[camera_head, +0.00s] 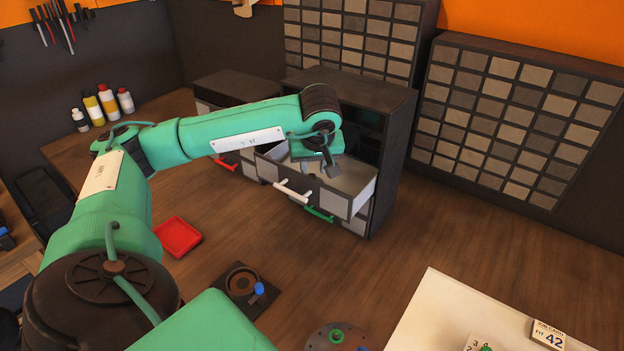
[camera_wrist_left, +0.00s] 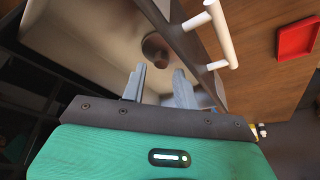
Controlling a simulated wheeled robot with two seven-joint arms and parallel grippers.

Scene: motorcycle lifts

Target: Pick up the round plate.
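A small round brown piece (camera_wrist_left: 156,47), which looks like the round plate, lies on the floor of the open drawer (camera_wrist_left: 95,40) in the left wrist view. My left gripper (camera_wrist_left: 160,80) is open and empty, its two grey fingers apart and pointing toward the round piece. They appear short of it and not touching it. In the head view my left gripper (camera_head: 320,168) hangs over the open drawer (camera_head: 355,183) of the dark cabinet. The round piece cannot be made out there. My right gripper is not in view.
The drawer has a white handle (camera_head: 292,191); a green handle (camera_head: 319,214) is below. A red tray (camera_head: 178,237), a dark square holder (camera_head: 240,288) and a round disc with knobs (camera_head: 322,341) are on the bench. A white board (camera_head: 430,310) lies front right.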

